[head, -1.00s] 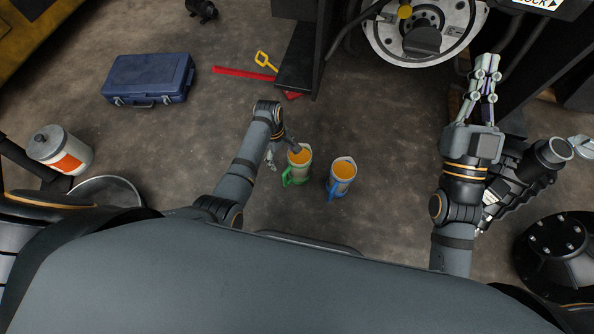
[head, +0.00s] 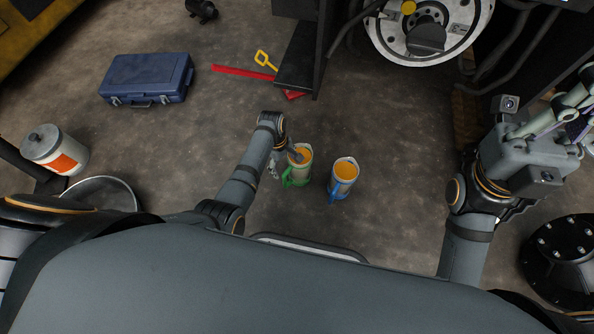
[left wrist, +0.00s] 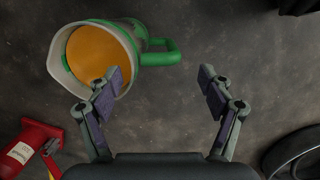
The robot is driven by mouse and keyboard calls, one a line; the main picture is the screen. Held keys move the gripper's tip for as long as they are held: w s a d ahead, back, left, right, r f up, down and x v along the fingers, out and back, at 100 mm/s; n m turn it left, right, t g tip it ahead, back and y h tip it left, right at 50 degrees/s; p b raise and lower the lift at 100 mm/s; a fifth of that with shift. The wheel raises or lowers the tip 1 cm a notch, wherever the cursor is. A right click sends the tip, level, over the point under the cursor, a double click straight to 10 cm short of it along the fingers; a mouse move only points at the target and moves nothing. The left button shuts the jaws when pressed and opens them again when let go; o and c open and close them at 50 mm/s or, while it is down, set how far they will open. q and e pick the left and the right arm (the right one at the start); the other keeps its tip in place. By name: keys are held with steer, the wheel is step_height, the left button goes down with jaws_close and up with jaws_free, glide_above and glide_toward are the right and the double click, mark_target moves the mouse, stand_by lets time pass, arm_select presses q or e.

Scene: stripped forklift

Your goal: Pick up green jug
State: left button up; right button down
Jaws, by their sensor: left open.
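The green jug (head: 301,169), with orange contents and a green handle, stands on the floor in the middle of the head view. It also shows at the upper left of the left wrist view (left wrist: 95,50), its handle pointing right. My left gripper (head: 284,161) is open beside the jug. In the left wrist view my left gripper (left wrist: 162,80) has its left finger overlapping the jug's rim and its right finger over bare floor. The handle lies beyond the gap between them. Contact cannot be told. My right gripper (head: 568,108) is at the right edge, its fingertips partly cut off.
A blue-handled jug (head: 343,181) with orange contents stands just right of the green one. A red object (left wrist: 34,143) shows in the left wrist view.

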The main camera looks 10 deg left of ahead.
mark_target(287, 172)
arm_select(q)
steer(key=f+b, duration=0.3)
steer(key=d+f+b, duration=0.1)
steer(key=f, duration=0.1)
steer(key=shift+s+f, duration=0.2)
steer(key=shift+r, duration=0.2)
steer(key=c, duration=1.6)
jaws_close()
steer(key=shift+r, duration=0.1)
